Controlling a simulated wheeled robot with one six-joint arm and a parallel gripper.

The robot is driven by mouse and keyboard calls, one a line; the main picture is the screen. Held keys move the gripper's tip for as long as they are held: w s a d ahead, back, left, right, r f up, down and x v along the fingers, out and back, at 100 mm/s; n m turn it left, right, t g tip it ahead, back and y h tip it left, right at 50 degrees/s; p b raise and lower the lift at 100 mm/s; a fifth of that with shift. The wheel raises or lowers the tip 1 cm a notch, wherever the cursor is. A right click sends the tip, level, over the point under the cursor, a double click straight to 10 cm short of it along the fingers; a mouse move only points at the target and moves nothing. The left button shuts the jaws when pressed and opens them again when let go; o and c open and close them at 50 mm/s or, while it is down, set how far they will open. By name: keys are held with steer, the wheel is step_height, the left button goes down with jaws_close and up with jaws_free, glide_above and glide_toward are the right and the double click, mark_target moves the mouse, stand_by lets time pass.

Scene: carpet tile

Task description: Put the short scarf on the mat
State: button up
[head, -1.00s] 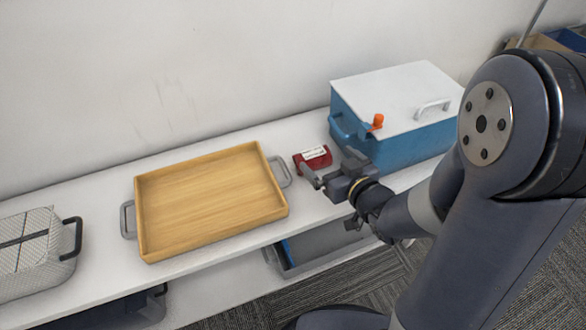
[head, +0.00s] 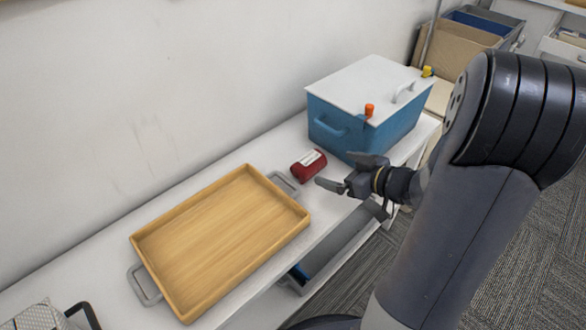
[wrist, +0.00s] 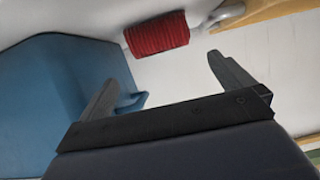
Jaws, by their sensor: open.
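A red rolled bundle (head: 308,172) with a white label, which looks like the short scarf, lies on the white shelf top between the wooden tray and the blue box. In the wrist view the ribbed red roll (wrist: 156,34) lies beyond the fingertips. My gripper (head: 345,172) is open and empty, to the right of and just in front of the roll, apart from it. Its two spread fingers also show in the wrist view (wrist: 165,72). I cannot make out a mat in either view.
The wooden tray (head: 165,239) with grey handles stands left of the roll. A blue box (head: 340,130) with a white lid and orange clip stands close behind my gripper. A grey bin (head: 345,240) is on the lower shelf. A patterned basket (head: 38,316) sits at bottom left.

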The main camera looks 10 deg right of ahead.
mark_target(310, 158)
steer(key=b+x, duration=0.1)
steer(key=x, duration=0.3)
steer(key=shift+w+a+f, duration=0.1)
steer(key=shift+w+f, duration=0.1)
steer(key=shift+r+b+x, duration=0.1)
steer(key=shift+b+x, duration=0.65)
steer(key=shift+x, duration=0.8)
steer(key=shift+r+b+x, duration=0.15)
steer(key=shift+b+x, duration=0.55)
steer(key=shift+x, duration=0.8)
steer(key=shift+a, duration=0.1)
steer(key=shift+c, duration=0.6)
steer(key=c, duration=0.7)
steer(key=shift+c, duration=0.2)
steer(key=shift+r+p, duration=0.25)
steer(key=shift+p, duration=0.05)
